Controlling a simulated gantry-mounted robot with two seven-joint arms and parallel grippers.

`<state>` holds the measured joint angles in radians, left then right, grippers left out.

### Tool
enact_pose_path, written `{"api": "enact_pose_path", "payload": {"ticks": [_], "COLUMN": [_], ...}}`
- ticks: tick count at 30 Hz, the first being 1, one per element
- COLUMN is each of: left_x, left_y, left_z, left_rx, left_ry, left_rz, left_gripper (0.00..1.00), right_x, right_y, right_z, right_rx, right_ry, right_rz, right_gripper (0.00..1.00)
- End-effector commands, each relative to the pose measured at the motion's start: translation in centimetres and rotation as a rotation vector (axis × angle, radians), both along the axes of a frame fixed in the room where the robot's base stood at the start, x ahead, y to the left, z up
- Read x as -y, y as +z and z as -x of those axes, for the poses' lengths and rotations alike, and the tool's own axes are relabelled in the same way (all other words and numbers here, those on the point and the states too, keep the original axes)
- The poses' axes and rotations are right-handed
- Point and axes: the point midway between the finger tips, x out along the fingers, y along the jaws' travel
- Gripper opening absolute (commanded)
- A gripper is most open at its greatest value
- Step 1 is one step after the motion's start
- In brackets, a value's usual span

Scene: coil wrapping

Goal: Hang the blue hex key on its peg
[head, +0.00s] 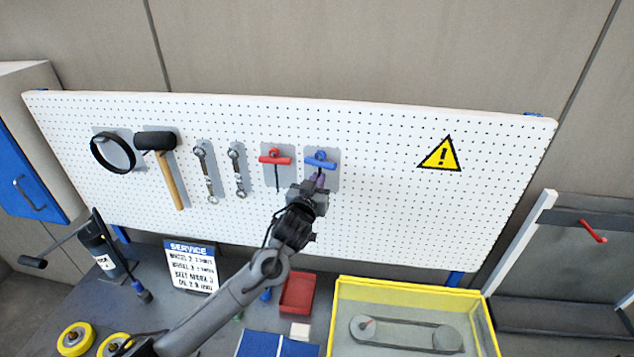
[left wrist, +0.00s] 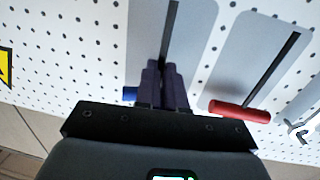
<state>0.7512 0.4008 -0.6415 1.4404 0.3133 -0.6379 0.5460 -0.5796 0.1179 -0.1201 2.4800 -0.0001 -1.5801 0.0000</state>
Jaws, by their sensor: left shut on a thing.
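The blue hex key (head: 321,162) has a blue T-handle and is upright against its grey backing panel (head: 333,176) on the pegboard, right of the red hex key (head: 275,159). My left gripper (head: 319,179) is shut on it, just below the handle in the head view. In the left wrist view, the dark fingers (left wrist: 164,88) cover most of the handle; one blue end (left wrist: 130,93) shows on the left and the dark shaft (left wrist: 169,38) runs upward. I cannot tell whether the handle rests on the peg, which is mostly hidden. My right gripper is not in view.
The white pegboard (head: 390,210) also holds wrenches (head: 204,175), a mallet (head: 172,178) and a black ring (head: 112,152). The red key's handle (left wrist: 239,111) is close to my gripper. Below are a red bin (head: 297,293) and a yellow-rimmed box (head: 410,287).

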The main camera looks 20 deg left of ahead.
Motion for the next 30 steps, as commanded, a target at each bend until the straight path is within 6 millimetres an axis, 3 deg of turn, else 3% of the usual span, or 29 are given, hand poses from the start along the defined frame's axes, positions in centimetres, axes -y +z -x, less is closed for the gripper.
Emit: {"api": "enact_pose_path", "payload": {"ticks": [11,12,17,30], "left_x": [0.02,0.02,0.01,0.02], "left_y": [-0.12,-0.12,-0.11,-0.20], "left_z": [0.00,0.00,0.00,0.55], "left_rx": [-0.002,-0.002,-0.002,-0.001], "left_ry": [0.000,0.000,0.000,0.000], "left_rz": [-0.002,-0.002,-0.001,-0.001], "left_gripper": [0.00,0.13,0.38,0.38], "right_x": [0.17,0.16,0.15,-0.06], "right_y": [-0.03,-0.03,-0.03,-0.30], "right_z": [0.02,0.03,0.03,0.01], "right_rx": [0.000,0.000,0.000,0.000], "right_ry": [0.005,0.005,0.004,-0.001], "right_rz": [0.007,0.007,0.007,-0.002], "right_gripper": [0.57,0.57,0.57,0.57]}}
